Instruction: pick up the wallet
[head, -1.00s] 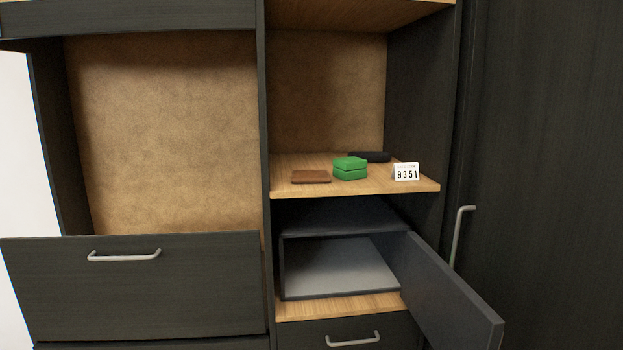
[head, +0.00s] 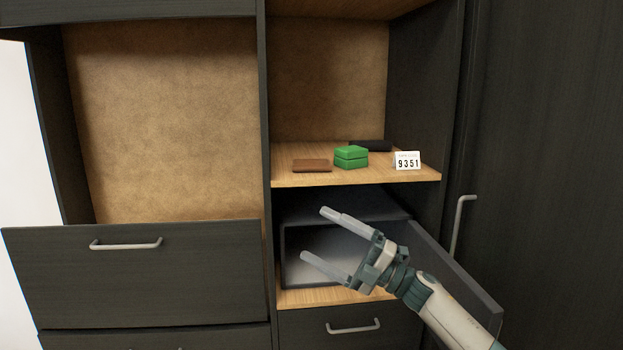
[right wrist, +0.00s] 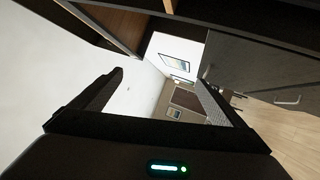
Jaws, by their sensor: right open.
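The wallet (head: 312,166) is a flat brown piece lying on the wooden shelf (head: 300,179), near its front edge, left of a green box (head: 351,158). My right gripper (head: 313,233) is open and empty in the head view. It shows below the shelf, in front of the open compartment, with its fingers pointing left. The wallet is apart from the gripper and does not show in the right wrist view. The fingers also show in the right wrist view (right wrist: 160,85), spread apart with nothing between them. My left gripper is not in view.
A white number card (head: 407,161) and a dark object (head: 370,146) share the shelf, right of and behind the green box. Below, an open grey compartment (head: 300,265) has its dark door (head: 455,270) swung out. A dark upright panel (head: 264,120) bounds the shelf's left side.

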